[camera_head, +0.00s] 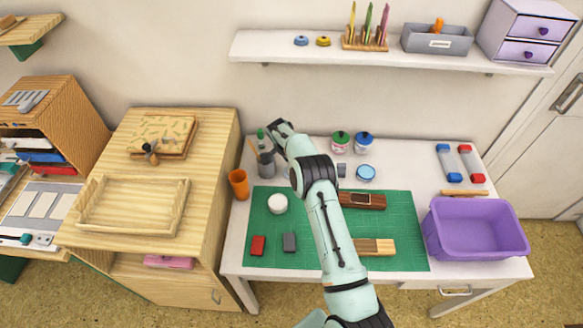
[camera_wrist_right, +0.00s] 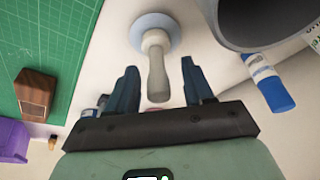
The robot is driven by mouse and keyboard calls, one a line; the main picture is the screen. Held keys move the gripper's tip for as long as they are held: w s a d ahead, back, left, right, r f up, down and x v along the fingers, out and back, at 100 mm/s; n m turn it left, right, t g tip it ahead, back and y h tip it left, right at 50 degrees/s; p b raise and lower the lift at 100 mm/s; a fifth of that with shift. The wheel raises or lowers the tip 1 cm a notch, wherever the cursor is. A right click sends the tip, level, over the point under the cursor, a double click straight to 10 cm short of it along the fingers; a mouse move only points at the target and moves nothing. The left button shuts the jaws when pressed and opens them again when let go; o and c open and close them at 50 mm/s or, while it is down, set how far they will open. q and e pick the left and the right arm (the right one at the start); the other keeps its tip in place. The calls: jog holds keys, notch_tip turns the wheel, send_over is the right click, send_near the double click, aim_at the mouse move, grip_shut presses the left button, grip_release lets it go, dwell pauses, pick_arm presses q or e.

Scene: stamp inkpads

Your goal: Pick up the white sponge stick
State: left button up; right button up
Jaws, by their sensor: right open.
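The white sponge stick (camera_wrist_right: 156,60) shows in the right wrist view, with a pale grey handle and a round, pale bluish-white disc at its far end. Its handle lies between the two dark blue fingers of my right gripper (camera_wrist_right: 158,75), with visible gaps on both sides. The right gripper is open. In the head view my right gripper (camera_head: 279,130) is at the back left of the white desk, and I cannot make out the stick there. My left gripper is in neither view.
A dark grey cup (camera_wrist_right: 240,32) and a blue-capped tube (camera_wrist_right: 275,92) are close on the right in the wrist view. An orange cup (camera_head: 238,184) stands at the desk's left edge. A green mat (camera_head: 325,258) holds stamps and inkpads. A purple bin (camera_head: 478,232) is at the right.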

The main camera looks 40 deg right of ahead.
jog(key=shift+s, duration=0.1)
grip_shut()
